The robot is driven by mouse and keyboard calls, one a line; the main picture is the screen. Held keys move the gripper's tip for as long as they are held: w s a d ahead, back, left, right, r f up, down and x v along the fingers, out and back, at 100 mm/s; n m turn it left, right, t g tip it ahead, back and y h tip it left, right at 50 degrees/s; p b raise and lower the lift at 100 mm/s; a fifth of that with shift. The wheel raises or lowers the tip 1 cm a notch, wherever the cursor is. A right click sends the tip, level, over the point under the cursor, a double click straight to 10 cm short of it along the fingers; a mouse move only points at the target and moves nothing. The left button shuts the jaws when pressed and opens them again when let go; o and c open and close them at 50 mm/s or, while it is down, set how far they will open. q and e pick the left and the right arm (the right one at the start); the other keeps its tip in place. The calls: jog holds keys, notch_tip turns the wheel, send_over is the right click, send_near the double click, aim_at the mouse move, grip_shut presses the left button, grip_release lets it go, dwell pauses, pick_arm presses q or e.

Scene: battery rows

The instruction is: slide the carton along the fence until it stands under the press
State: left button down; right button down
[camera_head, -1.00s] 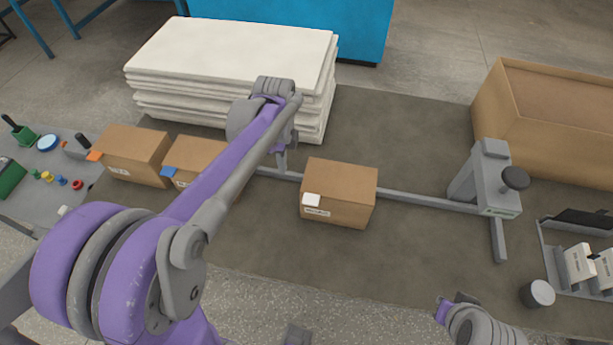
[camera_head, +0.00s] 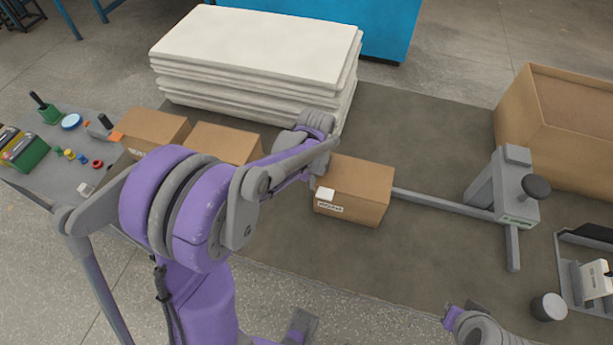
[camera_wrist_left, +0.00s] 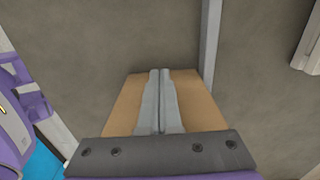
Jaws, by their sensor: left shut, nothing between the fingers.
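The carton (camera_head: 352,195), brown with a white label on its near side, stands against the near side of the grey fence (camera_head: 440,203). The grey press (camera_head: 492,185) with a black knob stands farther right along the fence, apart from the carton. My left gripper is shut and empty at the carton's left end; my arm partly hides it in the head view. In the left wrist view its closed fingers (camera_wrist_left: 161,100) lie in front of the brown carton (camera_wrist_left: 204,110), and I cannot tell whether they touch it. Only a wrist part of my right arm shows at the lower right.
Two more cartons (camera_head: 225,142) (camera_head: 155,130) stand to the left. White stacked slabs (camera_head: 255,50) lie behind the fence. A large open box (camera_head: 570,150) is at the back right; a grey cylinder (camera_head: 549,307) is at the lower right. The mat between carton and press is clear.

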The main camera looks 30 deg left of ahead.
pick_arm(q)
jog(key=shift+d, duration=0.1)
jog(key=w+d, duration=0.1)
jog(key=d, duration=0.5)
jog(key=w+d+b, duration=0.1)
jog(key=w+d, duration=0.1)
jog(key=d, duration=0.5)
jog(key=w+d+b, duration=0.1)
jog(key=d, duration=0.5)
jog(key=shift+w+d+f, duration=0.1)
jog(key=shift+w+d, duration=0.2)
jog(key=w+d, duration=0.1)
jog(key=d, duration=0.4)
jog(key=w+d, duration=0.1)
jog(key=d, duration=0.4)
jog(key=w+d, duration=0.2)
jog(key=d, duration=0.4)
